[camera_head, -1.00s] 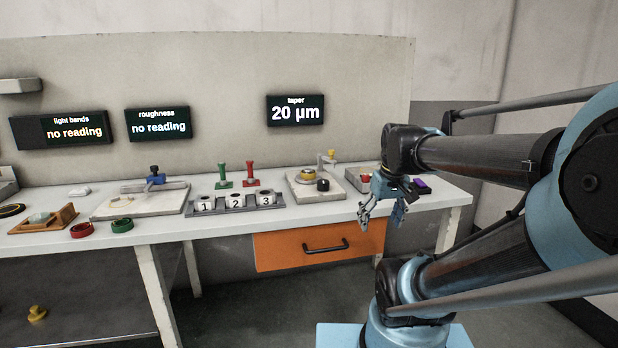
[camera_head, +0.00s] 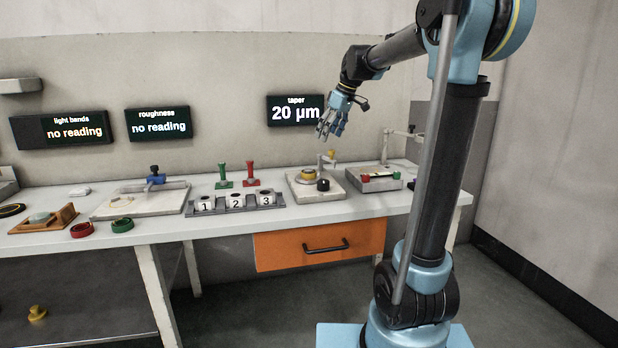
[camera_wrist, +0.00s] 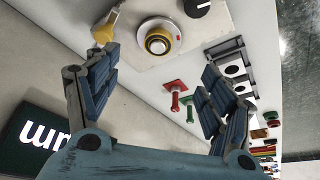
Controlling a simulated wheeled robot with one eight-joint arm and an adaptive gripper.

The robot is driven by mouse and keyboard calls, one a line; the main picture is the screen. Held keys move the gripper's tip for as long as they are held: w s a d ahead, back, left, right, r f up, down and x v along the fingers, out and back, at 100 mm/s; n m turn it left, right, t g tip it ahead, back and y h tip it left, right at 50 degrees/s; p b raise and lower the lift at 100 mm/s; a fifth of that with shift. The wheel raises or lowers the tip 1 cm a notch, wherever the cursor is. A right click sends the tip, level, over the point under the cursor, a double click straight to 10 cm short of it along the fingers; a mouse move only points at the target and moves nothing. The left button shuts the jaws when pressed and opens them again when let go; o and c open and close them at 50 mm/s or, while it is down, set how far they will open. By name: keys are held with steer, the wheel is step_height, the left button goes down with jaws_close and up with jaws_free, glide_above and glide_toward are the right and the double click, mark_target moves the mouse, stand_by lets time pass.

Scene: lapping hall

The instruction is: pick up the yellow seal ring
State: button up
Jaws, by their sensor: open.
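A yellow ring (camera_head: 306,175) sits on a round white seat of the small gauge plate (camera_head: 332,192) below the taper display. In the wrist view the yellow ring (camera_wrist: 158,38) shows near the top, around a grey centre. My gripper (camera_head: 329,134) is above and a little behind this plate, apart from the ring, with its fingers pointing down. In the wrist view my gripper (camera_wrist: 160,70) has its fingers spread wide, with nothing between them.
A post with a yellow top (camera_head: 331,155) and a black knob (camera_head: 323,185) stand close to the ring. Left are a numbered rack (camera_head: 236,202), green (camera_head: 223,176) and red (camera_head: 251,175) handled pieces, and red (camera_head: 81,230) and green (camera_head: 122,225) rings. A grey box (camera_head: 374,181) stands right.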

glide_above(309, 169)
steer(key=s+d, duration=0.1)
steer(key=d, duration=0.2)
step_height(309, 169, down, 11)
steer(key=shift+s+a+r, duration=0.1)
steer(key=shift+a, duration=0.05)
steer(key=shift+a+x, duration=0.15)
steer(key=shift+x, duration=1.2)
steer(key=shift+a+x, duration=0.15)
steer(key=shift+x, duration=1.2)
steer(key=shift+r, duration=0.15)
steer(key=c, duration=1.3)
steer(key=shift+o, duration=0.2)
